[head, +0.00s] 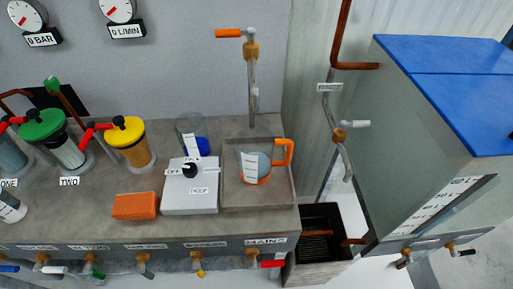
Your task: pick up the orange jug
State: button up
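The orange jug (264,178) is a clear jug with an orange handle on its right side and an orange base. It stands upright in a shallow square grey tray (230,201) on the bench, below a tap. A white label is on its side, and the contents look greyish blue. My gripper is not in view.
A white control box (190,194) with a black knob stands left of the tray. An orange block (135,206) lies farther left. A tap with an orange lever (250,48) rises behind the tray. A blue-topped tank (420,150) and a dark sink (318,240) are to the right.

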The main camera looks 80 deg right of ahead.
aim_at(253, 145)
jog(key=k+j, duration=0.1)
jog(key=k, duration=0.65)
jog(key=k+j+u, duration=0.1)
jog(key=k, duration=0.7)
jog(key=l, duration=0.25)
jog(key=k+l, duration=0.15)
jog(key=l, duration=0.1)
